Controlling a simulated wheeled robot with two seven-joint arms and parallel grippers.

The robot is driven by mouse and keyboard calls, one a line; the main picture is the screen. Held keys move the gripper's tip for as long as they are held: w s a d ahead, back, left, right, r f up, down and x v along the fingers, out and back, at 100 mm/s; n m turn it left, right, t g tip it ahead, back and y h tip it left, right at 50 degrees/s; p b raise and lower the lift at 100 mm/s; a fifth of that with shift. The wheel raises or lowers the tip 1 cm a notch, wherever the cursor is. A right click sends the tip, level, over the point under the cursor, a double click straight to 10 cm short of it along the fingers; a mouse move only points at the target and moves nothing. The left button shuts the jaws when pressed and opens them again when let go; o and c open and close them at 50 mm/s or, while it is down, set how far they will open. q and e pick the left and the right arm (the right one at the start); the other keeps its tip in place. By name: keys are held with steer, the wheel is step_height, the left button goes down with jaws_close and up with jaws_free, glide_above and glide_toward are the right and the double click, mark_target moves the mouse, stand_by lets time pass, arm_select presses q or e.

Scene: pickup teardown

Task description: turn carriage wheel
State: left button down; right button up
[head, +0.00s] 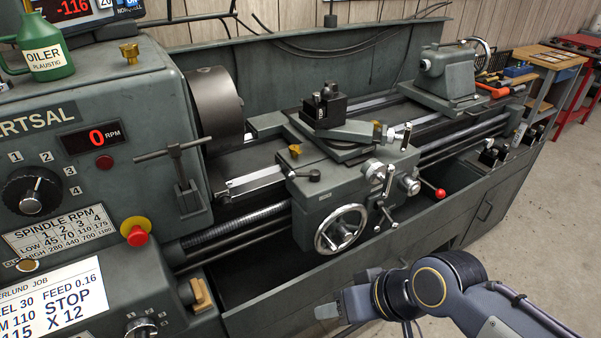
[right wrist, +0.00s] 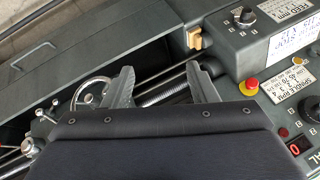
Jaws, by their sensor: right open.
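The carriage wheel (head: 340,229) is a silver spoked handwheel on the front of the grey carriage apron (head: 310,200). In the right wrist view the wheel (right wrist: 90,92) shows at the left, partly hidden behind one finger. My right gripper (right wrist: 160,72) is open, with its two fingers wide apart and nothing between them. In the head view my right arm comes in from the lower right, and the gripper (head: 330,305) is below the wheel, apart from it. My left gripper is in neither view.
A red-knobbed lever (head: 439,192) and smaller silver handles (head: 388,182) stick out right of the wheel. The red stop button (head: 137,237) is on the headstock at the left. The long lead screw (head: 235,225) runs left of the carriage. Open floor (head: 540,250) lies at the right.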

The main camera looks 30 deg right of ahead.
steer(key=w+d+f+m+t+h+b, duration=0.1)
steer(key=w+d+f+t+h+b, duration=0.2)
steer(key=w+d+f+b, duration=0.35)
steer(key=w+d+f+m+t+h+b, duration=0.1)
steer(key=w+d+f+t+h+b, duration=0.25)
steer(key=w+d+b, duration=0.55)
steer(key=n+t+b, duration=0.2)
steer(key=t+b, duration=0.1)
steer(key=b, duration=0.2)
glide_toward(349, 238)
step_height(349, 238, up, 2)
steer(key=w+d, duration=0.2)
steer(key=w, duration=0.1)
steer(key=f+y+b, duration=0.1)
steer(key=f+n+t+y+b, duration=0.1)
steer(key=b, duration=0.1)
steer(key=f+n+t+y+b, duration=0.1)
steer(key=f, duration=0.1)
steer(key=shift+w+d+y, duration=0.25)
steer(key=shift+w+d, duration=0.05)
steer(key=shift+w, duration=0.1)
steer(key=shift+a+f+n+t+y+b, duration=0.1)
steer(key=shift+f+n+t+y+b, duration=0.15)
steer(key=shift+n+y+b, duration=0.05)
steer(key=shift+w, duration=0.1)
steer(key=w, duration=0.2)
steer(key=w+b, duration=0.1)
steer(key=w, duration=0.4)
steer(key=shift+w+a+r, duration=0.2)
steer(key=shift+a, duration=0.2)
